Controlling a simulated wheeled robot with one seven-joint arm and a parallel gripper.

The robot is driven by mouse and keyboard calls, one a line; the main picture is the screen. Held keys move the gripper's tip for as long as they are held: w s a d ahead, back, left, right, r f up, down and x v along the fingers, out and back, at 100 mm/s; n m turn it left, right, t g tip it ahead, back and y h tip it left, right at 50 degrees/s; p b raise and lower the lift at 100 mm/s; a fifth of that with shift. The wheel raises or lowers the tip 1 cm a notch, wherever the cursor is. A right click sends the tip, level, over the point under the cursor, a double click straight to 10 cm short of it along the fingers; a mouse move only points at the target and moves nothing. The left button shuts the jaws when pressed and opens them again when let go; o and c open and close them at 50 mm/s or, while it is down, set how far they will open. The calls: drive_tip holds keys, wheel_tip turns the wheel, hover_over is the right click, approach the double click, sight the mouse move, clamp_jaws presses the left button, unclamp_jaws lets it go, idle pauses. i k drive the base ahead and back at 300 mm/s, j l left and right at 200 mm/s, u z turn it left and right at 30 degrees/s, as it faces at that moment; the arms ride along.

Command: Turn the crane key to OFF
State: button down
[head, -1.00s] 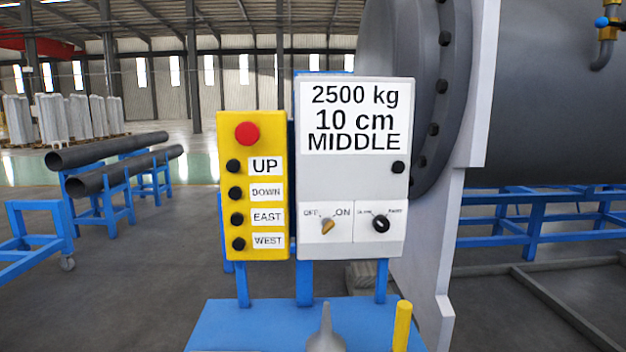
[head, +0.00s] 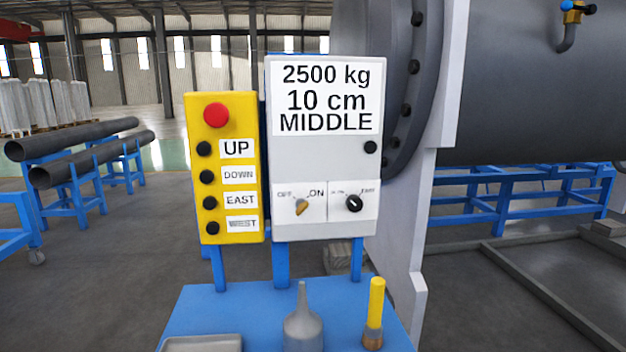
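The crane key (head: 302,208) is a small orange-yellow knob low on the front of a grey control box (head: 318,160). Its white plate has OFF at the upper left and ON at the upper right. The key looks slanted from lower left to upper right, in line with ON, but it is small and hard to read exactly. A black selector knob (head: 354,204) sits just right of it. My gripper is not in view, and nothing covers the key.
A yellow pendant (head: 232,236) with a red button (head: 216,115) and several black buttons is left of the box. Below, a blue table (head: 255,315) bears a grey nozzle-topped bottle (head: 303,328), a yellow-handled tool (head: 375,305) and a grey tray (head: 202,343). A large flanged shell (head: 540,90) is at the right.

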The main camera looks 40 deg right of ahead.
sight(301, 205)
drive_tip(key=j+z, duration=0.15)
drive_tip(key=z, duration=1.3)
drive_tip(key=k+j+z, duration=0.2)
drive_tip(key=i+j, duration=0.2)
